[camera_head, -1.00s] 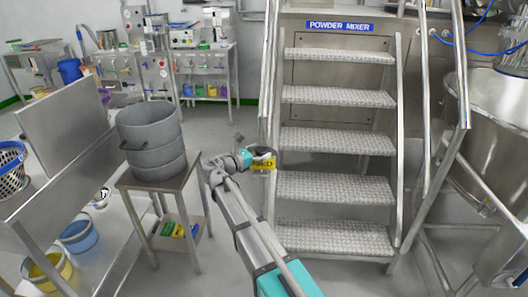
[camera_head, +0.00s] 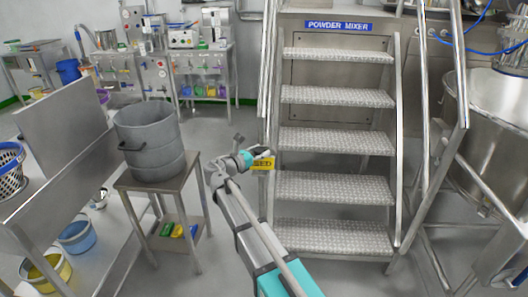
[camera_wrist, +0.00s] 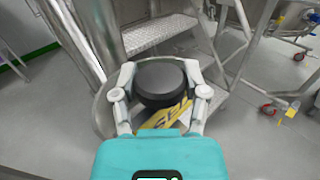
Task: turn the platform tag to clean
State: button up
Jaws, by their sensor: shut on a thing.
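The platform tag (camera_head: 263,164) is a small yellow plate with dark lettering at the left side of the steps. In the wrist view its yellow face (camera_wrist: 168,117) is tilted and partly hidden under a round black disc (camera_wrist: 160,84). My gripper (camera_head: 262,153) is at the tag, just over its upper edge. In the wrist view the two fingers of my gripper (camera_wrist: 160,92) are on either side of the black disc, shut on it, with the tag plate just below. The lettering is only partly readable, and the tag's other side is hidden.
Metal steps (camera_head: 335,145) with side rails stand right beside my gripper, under a powder mixer sign (camera_head: 339,26). A grey drum (camera_head: 149,141) stands on a small table to the left. A large steel vessel (camera_head: 487,130) is at the right. Floor between table and steps is clear.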

jog(key=n+t+y, duration=0.1)
jog(key=y, duration=0.1)
jog(key=n+t+y, duration=0.1)
jog(key=n+y, duration=0.1)
jog(key=n+t+y, duration=0.2)
jog(key=shift+s+y, duration=0.35)
jog(key=shift+y, duration=0.05)
jog(key=n+y, duration=0.3)
jog(key=y, duration=0.1)
jog(key=n+y, duration=0.3)
jog(key=y, duration=0.2)
jog(key=shift+w+t+y, duration=0.15)
jog(key=shift+t+y, duration=0.15)
jog(key=n+g+y, duration=0.2)
jog(key=n+y, duration=0.1)
jog(key=y, duration=0.1)
jog(key=n+g+y, duration=0.2)
jog(key=n+y, duration=0.1)
jog(key=y, duration=0.1)
jog(key=shift+w, duration=0.15)
jog(key=n+g+y, duration=0.3)
jog(key=g, duration=0.1)
jog(key=shift+w+a+n+y, duration=0.1)
jog(key=shift+n+y, duration=0.2)
jog(key=shift+n+g+y, duration=0.7)
jog(key=shift+n+g, duration=0.3)
jog(key=shift+g, duration=0.9)
jog(key=o, duration=1.2)
jog(key=shift+c, duration=0.2)
